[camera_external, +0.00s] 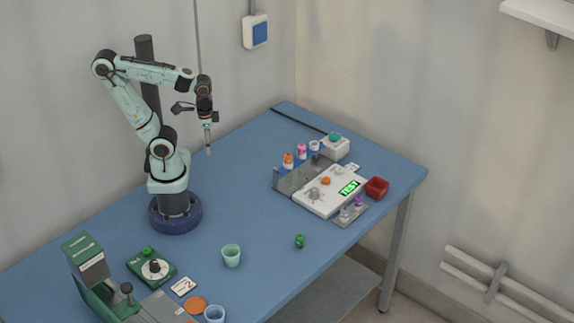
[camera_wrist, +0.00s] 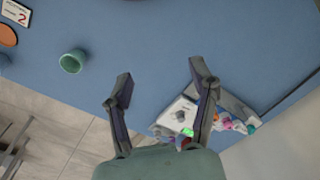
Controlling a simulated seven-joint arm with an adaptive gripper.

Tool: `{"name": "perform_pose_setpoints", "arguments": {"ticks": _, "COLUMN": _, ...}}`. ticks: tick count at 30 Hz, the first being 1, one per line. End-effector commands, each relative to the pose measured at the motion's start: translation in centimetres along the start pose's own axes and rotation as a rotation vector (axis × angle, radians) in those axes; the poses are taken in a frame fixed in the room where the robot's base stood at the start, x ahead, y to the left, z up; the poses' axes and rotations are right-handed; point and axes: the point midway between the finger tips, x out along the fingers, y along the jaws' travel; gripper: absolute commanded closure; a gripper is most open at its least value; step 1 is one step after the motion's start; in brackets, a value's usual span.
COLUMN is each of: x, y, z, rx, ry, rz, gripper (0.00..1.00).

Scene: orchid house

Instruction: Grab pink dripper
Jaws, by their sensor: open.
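The pink dripper (camera_external: 301,151) is a small upright bottle in the rack at the back of the white test station.
The white test station (camera_external: 318,202) has a lit green display. A red bin (camera_external: 377,187) stands to its right. A white box with a teal top (camera_external: 335,143) is behind. A green cup (camera_external: 231,256) and a small green item (camera_external: 299,241) stand in front. The table's middle is clear.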

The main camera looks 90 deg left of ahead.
Motion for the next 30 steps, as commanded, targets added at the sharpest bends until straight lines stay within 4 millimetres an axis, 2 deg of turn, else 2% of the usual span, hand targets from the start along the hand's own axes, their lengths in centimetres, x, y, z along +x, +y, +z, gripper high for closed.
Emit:
{"name": "perform_pose_setpoints", "arguments": {"ticks": 7, "x": 0.0, "y": 0.0, "z": -0.2, "rx": 0.004, "ry": 0.009, "rz": 0.000, "gripper": 0.41}}
{"name": "perform_pose_setpoints", "arguments": {"ticks": 11, "x": -0.6, "y": 0.2, "z": -2.5, "rx": 0.030, "ry": 0.122, "rz": 0.007, "gripper": 0.41}}
{"name": "perform_pose_setpoints", "arguments": {"ticks": 14, "x": -2.7, "y": 0.9, "z": -7.1, "rx": 0.070, "ry": 0.300, "rz": 0.025, "gripper": 0.41}}
{"name": "perform_pose_setpoints", "arguments": {"ticks": 16, "x": -4.1, "y": 1.0, "z": -11.3, "rx": 0.076, "ry": 0.406, "rz": 0.035, "gripper": 0.41}}
{"name": "perform_pose_setpoints", "arguments": {"ticks": 19, "x": -4.9, "y": 0.2, "z": -16.6, "rx": 0.061, "ry": 0.502, "rz": 0.040, "gripper": 0.41}}
{"name": "perform_pose_setpoints", "arguments": {"ticks": 21, "x": -4.7, "y": -0.9, "z": -20.3, "rx": 0.035, "ry": 0.547, "rz": 0.040, "gripper": 0.41}}
{"name": "perform_pose_setpoints", "arguments": {"ticks": 24, "x": -2.9, "y": -3.5, "z": -25.0, "rx": -0.020, "ry": 0.577, "rz": 0.035, "gripper": 0.41}}
{"name": "perform_pose_setpoints", "arguments": {"ticks": 26, "x": -1.0, "y": -5.4, "z": -26.9, "rx": -0.060, "ry": 0.568, "rz": 0.032, "gripper": 0.41}}
{"name": "perform_pose_setpoints", "arguments": {"ticks": 28, "x": 1.6, "y": -7.6, "z": -28.1, "rx": -0.109, "ry": 0.530, "rz": 0.030, "gripper": 0.41}}
{"name": "perform_pose_setpoints", "arguments": {"ticks": 30, "x": 4.2, "y": -9.3, "z": -28.1, "rx": -0.150, "ry": 0.474, "rz": 0.031, "gripper": 0.41}}
